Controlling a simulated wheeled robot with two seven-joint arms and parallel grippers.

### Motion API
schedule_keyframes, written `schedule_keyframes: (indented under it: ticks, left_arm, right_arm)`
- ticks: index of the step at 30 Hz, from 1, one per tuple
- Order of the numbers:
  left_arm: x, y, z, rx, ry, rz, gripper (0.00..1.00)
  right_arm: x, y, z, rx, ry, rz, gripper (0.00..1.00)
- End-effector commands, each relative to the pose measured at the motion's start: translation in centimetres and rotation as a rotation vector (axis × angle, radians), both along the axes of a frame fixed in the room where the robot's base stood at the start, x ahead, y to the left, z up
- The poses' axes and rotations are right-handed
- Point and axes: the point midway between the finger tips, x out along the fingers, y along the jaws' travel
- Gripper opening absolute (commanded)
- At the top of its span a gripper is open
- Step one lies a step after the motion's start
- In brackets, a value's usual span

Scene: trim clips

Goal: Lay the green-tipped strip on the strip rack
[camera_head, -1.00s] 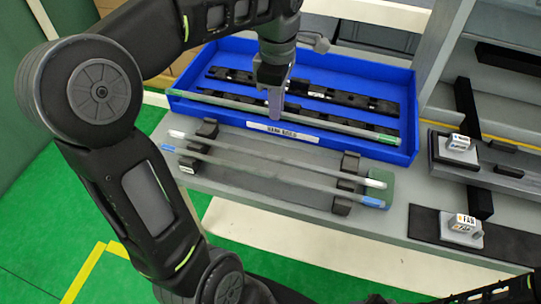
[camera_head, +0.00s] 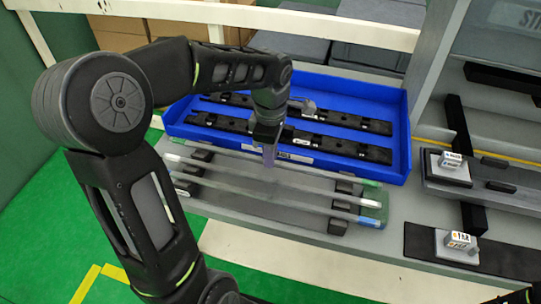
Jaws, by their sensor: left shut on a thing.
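The green-tipped strip (camera_head: 312,170) is a long thin grey bar lying crosswise, its green end (camera_head: 371,183) at the right. My left gripper (camera_head: 268,160) points down and is shut on it near its middle. The strip is over the back part of the strip rack (camera_head: 345,184), behind the other strips; I cannot tell whether it touches the rack's dark supports. A white-tipped strip (camera_head: 300,187) and a blue-tipped strip (camera_head: 290,199) lie across the rack in front of it, roughly parallel.
The blue tray (camera_head: 398,160) stands behind the rack with dark slotted holders (camera_head: 345,148) inside. The grey bench is clear just right of the rack.

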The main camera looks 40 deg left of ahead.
Motion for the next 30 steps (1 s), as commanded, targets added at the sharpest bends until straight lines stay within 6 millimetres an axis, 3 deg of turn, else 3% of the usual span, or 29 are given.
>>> schedule_keyframes:
  ticks: [3,14,15,22,30]
  left_arm:
    - [-0.05,0.01,-0.9,0.0,0.001,0.0,0.0]
    - [0.01,0.0,-1.38,-0.001,-0.001,0.0,0.0]
    - [0.01,0.0,-1.29,-0.001,-0.001,0.0,0.14]
    - [0.01,0.0,-1.21,-0.001,-0.001,0.0,0.32]
    - [0.01,0.0,-1.15,-0.001,-0.001,0.0,0.34]
  right_arm:
    - [-0.02,-0.02,0.13,-0.001,0.0,0.0,0.36]
    - [0.02,0.0,-0.35,0.0,0.0,0.0,0.36]
    - [0.02,0.01,-0.26,0.0,0.0,0.0,0.36]
    - [0.02,0.01,-0.19,0.001,0.0,0.0,0.36]
    - [0.02,0.01,-0.12,0.0,0.0,0.0,0.36]
